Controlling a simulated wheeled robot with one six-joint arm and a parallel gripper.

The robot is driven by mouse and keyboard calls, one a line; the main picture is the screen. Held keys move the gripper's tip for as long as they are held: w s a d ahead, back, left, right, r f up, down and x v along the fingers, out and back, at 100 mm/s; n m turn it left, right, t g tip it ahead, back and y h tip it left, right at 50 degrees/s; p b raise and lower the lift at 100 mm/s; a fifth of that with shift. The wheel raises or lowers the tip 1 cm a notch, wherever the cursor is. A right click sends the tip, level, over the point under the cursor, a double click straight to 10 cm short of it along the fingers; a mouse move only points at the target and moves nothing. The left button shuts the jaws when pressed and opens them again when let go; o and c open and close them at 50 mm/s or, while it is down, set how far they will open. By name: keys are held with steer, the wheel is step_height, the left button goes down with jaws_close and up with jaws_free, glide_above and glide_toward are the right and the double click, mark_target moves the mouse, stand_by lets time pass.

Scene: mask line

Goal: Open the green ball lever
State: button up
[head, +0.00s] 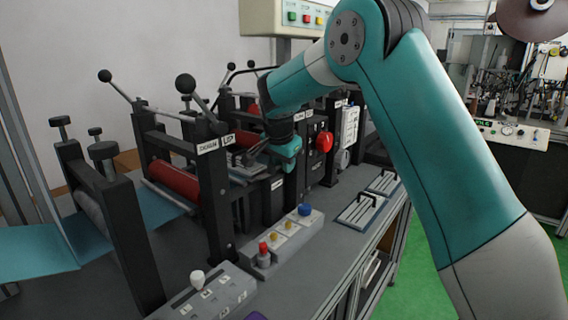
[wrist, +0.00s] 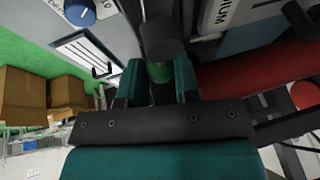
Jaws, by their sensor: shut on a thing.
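The green ball lever's ball (wrist: 160,72) shows in the wrist view between the two teal fingers of my gripper (wrist: 158,82), which is shut on it. A dark rounded cylinder (wrist: 160,36) stands just beyond the ball. In the head view my gripper (head: 284,152) is at the machine line, beside the station with the red roller (head: 175,178). There the ball is hidden behind my gripper and wrist.
A button box (head: 284,238) with a blue knob (head: 305,209) and a red knob lies on the bench in front. Black-ball levers (head: 186,84) stand to the left. A red round knob (head: 324,141) is right of my gripper. Slatted panels with black handles (head: 362,209) lie at right.

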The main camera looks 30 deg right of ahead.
steer(key=o, duration=0.9)
steer(key=v, duration=1.7)
steer(key=shift+r, duration=0.2)
